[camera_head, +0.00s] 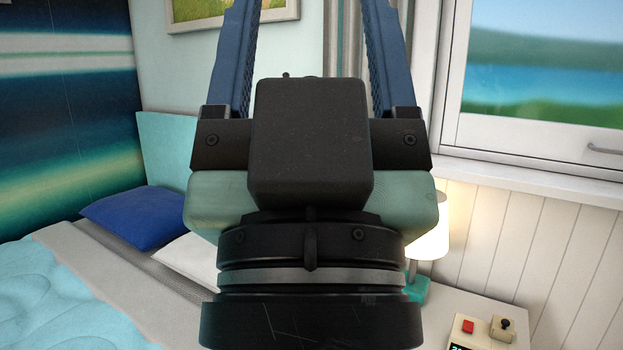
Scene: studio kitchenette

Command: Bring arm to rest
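My gripper (311,40) fills the middle of the head view, close to the camera and pointing up. Its two blue fingers stand wide apart, and their tips are cut off by the top edge. I see nothing held between the parts of the fingers that show. The black and pale green wrist body below them hides the middle of the room.
A bed (60,295) with a blue pillow (140,218) and a white pillow (190,258) is at the left. A nightstand (455,300) with a partly hidden lamp (431,240) is at the lower right. A window (545,80) is at the upper right.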

